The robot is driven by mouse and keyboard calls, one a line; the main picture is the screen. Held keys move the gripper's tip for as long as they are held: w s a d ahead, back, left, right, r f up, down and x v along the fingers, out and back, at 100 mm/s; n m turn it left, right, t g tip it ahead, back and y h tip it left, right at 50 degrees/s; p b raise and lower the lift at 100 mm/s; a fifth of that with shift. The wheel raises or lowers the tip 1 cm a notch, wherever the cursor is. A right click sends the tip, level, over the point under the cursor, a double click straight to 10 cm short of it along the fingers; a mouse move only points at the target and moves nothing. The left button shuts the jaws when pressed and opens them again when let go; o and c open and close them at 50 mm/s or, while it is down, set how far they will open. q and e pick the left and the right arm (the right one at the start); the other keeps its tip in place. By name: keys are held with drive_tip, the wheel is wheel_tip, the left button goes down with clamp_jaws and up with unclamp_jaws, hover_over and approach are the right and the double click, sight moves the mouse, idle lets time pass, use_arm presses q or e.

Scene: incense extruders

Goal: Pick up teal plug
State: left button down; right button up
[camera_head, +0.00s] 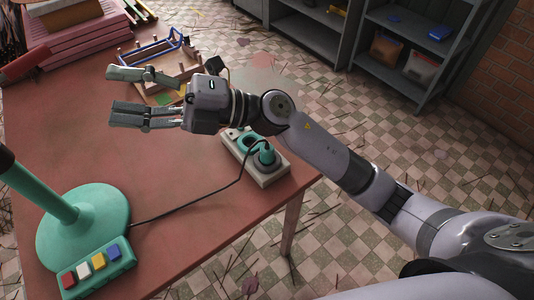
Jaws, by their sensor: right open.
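The teal plug (266,153) sits in the near end of a pale power strip (272,180) at the table's right edge. A dark cord (205,204) runs from it to a teal round base (85,225). My right gripper (112,93) is open and empty, with its fingers pointing left. It is above the table, up and left of the plug in the picture and apart from it. My right wrist passes just above the far end of the strip in the picture. My left gripper is not in view.
A teal box with coloured buttons (97,267) is at the table's front left. A wooden rack (160,60) and pink stacked slabs (75,36) stand at the back. The middle of the red table (100,160) is clear. Grey shelves (420,50) stand beyond.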

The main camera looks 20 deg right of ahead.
wheel_tip(320, 180, down, 4)
drive_tip(key=s+a+n+g+h, duration=0.2)
drive_tip(key=n+g+h, duration=0.1)
drive_tip(key=n+g, duration=0.1)
drive_tip(key=t+h, duration=0.2)
drive_tip(key=h, duration=1.7)
hover_over(267, 148)
wheel_tip(267, 148, down, 10)
wheel_tip(267, 148, down, 11)
drive_tip(key=p, duration=0.3)
drive_tip(key=shift+w+p, duration=0.15)
drive_tip(key=shift+p, duration=0.25)
drive_tip(key=shift+f, duration=0.25)
drive_tip(key=shift+f+p, duration=0.55)
drive_tip(key=shift+f, duration=0.05)
wheel_tip(267, 148, down, 4)
drive_tip(key=shift+r+p, duration=0.2)
drive_tip(key=shift+p, duration=0.6)
drive_tip(key=shift+f, duration=0.35)
drive_tip(key=shift+c, duration=0.3)
